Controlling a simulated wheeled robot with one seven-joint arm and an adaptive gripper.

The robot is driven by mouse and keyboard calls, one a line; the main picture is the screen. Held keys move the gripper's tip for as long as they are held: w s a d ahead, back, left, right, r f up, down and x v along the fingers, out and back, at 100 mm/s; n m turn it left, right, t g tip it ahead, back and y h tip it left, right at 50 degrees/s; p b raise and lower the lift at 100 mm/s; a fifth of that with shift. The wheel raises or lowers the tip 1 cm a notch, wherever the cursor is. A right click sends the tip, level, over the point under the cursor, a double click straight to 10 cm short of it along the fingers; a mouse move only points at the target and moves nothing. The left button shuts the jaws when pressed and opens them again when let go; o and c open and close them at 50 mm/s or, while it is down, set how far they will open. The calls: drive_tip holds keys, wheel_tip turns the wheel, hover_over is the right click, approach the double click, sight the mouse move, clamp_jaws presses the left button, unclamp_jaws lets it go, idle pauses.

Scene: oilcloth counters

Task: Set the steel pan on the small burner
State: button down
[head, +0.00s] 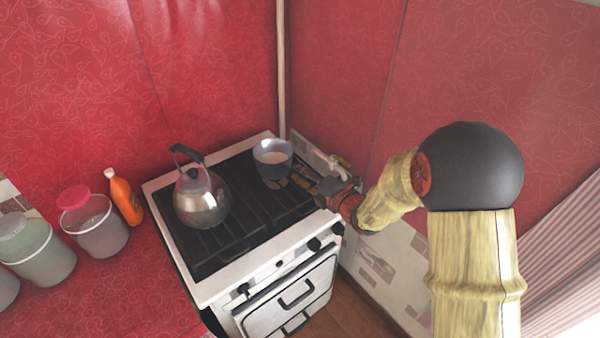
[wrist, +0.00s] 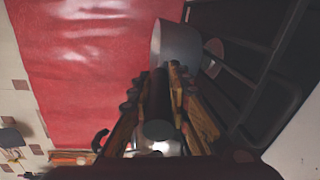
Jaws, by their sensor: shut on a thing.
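The steel pan (head: 272,160) is over the back right part of the black stove top (head: 232,222). Its round body also shows in the wrist view (wrist: 180,45). My gripper (head: 322,187) reaches in from the right and is shut on the pan's dark handle; the fingers (wrist: 160,92) sit on both sides of the handle in the wrist view. A round burner part (wrist: 213,47) shows beside the pan in the wrist view. The pan and my arm partly hide the burners on that side.
A steel kettle (head: 202,198) with a black handle stands on the left of the stove. An orange bottle (head: 125,198) and several jars (head: 94,226) stand on the red counter (head: 120,285) to the left. Red walls close off the back and right.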

drive_tip(key=shift+w+f, duration=0.1)
drive_tip(key=shift+f, duration=0.15)
idle(0.8)
drive_tip(key=c, duration=1.7)
unclamp_jaws()
drive_tip(key=shift+o, duration=0.6)
drive_tip(key=shift+f, duration=0.1)
drive_tip(key=shift+f, duration=0.1)
drive_tip(key=shift+s+f, duration=0.15)
drive_tip(key=shift+s, duration=0.05)
drive_tip(key=v, duration=1.2)
drive_tip(key=shift+w, duration=0.15)
